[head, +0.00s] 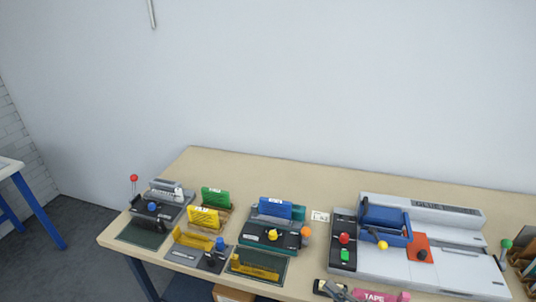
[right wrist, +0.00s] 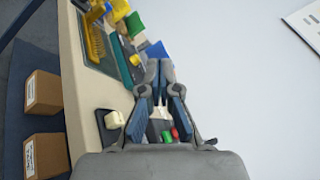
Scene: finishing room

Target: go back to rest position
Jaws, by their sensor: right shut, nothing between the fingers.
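My left gripper is not in view.
The wooden table (head: 300,172) carries several desktop machines with coloured knobs. A large grey binding machine (head: 450,262) stands at the right. A blue-legged table (head: 8,168) is at far left. Cardboard boxes (right wrist: 43,92) sit below the table edge in the wrist view.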

